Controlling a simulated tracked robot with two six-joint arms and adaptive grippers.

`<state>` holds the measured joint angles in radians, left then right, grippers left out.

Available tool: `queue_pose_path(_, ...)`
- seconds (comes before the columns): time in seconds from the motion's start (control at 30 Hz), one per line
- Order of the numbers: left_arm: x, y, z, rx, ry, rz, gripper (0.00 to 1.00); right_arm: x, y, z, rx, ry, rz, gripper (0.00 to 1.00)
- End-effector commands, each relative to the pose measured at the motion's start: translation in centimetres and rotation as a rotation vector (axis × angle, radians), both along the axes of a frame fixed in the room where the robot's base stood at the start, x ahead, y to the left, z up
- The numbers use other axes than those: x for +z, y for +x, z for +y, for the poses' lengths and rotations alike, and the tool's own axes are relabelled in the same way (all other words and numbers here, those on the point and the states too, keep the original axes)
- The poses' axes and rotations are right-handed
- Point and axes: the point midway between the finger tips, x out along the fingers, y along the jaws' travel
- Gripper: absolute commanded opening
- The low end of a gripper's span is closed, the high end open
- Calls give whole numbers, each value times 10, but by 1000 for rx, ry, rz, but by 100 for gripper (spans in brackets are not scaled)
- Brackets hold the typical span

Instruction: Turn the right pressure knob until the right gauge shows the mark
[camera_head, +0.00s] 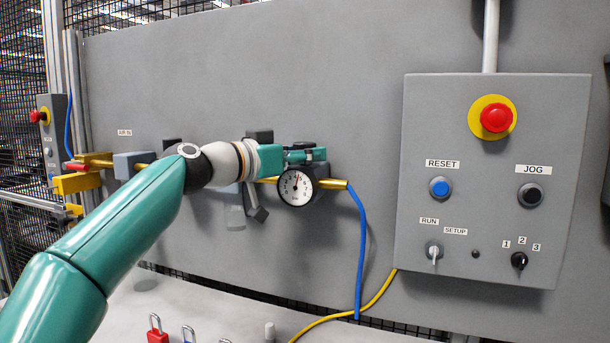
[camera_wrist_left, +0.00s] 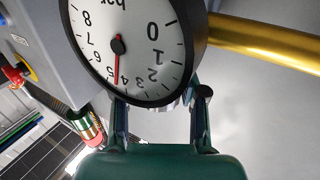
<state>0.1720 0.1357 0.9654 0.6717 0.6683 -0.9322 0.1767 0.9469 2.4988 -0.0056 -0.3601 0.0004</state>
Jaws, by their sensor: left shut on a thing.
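The right gauge (camera_head: 296,188) is a round white dial with a black rim on the gold air line. It also shows in the left wrist view (camera_wrist_left: 135,40), rotated, with its red needle between about 4 and 5. I cannot make out a separate mark on the dial. My left gripper (camera_head: 307,155) is just above the gauge at the regulator. In the left wrist view its two fingers (camera_wrist_left: 160,112) are on either side of the right pressure knob, which is mostly hidden behind the dial and fingers. The gripper is shut on this knob. My right gripper is not in view.
A grey control box (camera_head: 492,265) with buttons and a red emergency stop is on the panel at right. A blue hose (camera_head: 360,250) hangs from the line's right end. Padlocks (camera_head: 157,331) stand on the surface below. The panel between gauge and box is clear.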

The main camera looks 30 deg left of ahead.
Motion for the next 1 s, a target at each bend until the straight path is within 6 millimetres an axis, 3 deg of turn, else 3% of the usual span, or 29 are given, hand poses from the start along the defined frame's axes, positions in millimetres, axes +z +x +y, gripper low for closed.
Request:
queue_pose_path(0.5,2,1,1,-297,0,5,7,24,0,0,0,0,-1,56)
queue_pose_path(1.0,0,0,1,-346,0,3,7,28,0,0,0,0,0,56)
